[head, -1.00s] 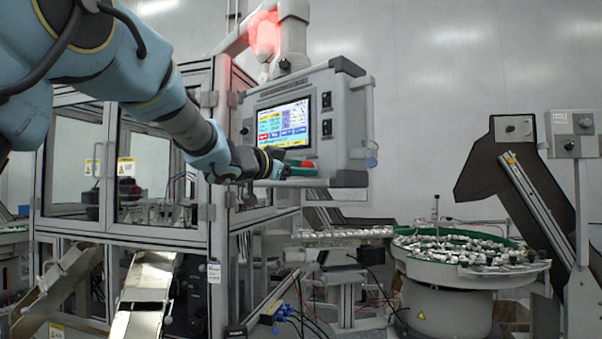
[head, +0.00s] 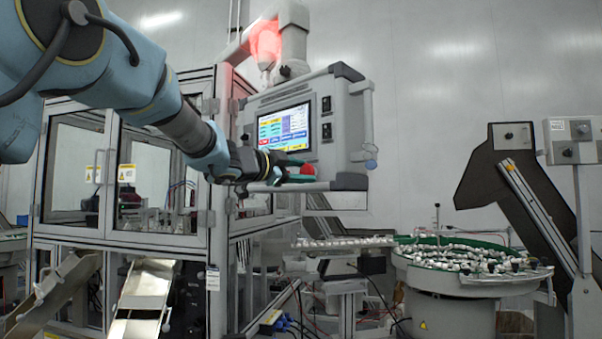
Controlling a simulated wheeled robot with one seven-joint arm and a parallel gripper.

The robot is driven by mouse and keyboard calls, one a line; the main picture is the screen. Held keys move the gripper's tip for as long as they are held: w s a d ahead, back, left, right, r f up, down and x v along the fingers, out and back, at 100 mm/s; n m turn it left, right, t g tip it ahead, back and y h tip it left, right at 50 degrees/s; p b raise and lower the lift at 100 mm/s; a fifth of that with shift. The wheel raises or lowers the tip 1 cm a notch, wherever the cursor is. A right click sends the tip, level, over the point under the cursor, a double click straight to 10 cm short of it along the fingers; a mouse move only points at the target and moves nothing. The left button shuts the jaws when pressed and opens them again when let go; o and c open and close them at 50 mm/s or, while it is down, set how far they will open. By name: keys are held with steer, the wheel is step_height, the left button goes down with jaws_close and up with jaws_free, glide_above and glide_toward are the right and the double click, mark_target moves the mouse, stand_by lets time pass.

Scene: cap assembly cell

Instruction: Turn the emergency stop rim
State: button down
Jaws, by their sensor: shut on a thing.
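The emergency stop (head: 307,170) shows as a small red knob at the lower edge of the control panel (head: 338,146), below its lit screen (head: 284,129). My gripper (head: 299,170) reaches in from the left, at the end of my blue and grey arm, and is shut on the emergency stop rim. A green-tipped finger shows just above the red knob and another finger lies below it. The rim itself is mostly hidden by the fingers and too small to make out.
The panel hangs from a grey support arm with a red-lit lamp (head: 265,41). A glass-doored machine frame (head: 218,184) stands behind my arm. A bowl feeder (head: 468,284) with many small parts and an inclined conveyor (head: 533,205) stand at right. The space right of the panel is clear.

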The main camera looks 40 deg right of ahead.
steer(key=shift+c, duration=1.4)
jaws_free()
steer(key=s+a+b, duration=0.1)
steer(key=a+b, duration=0.2)
steer(key=a, duration=0.7)
steer(key=shift+a, duration=0.35)
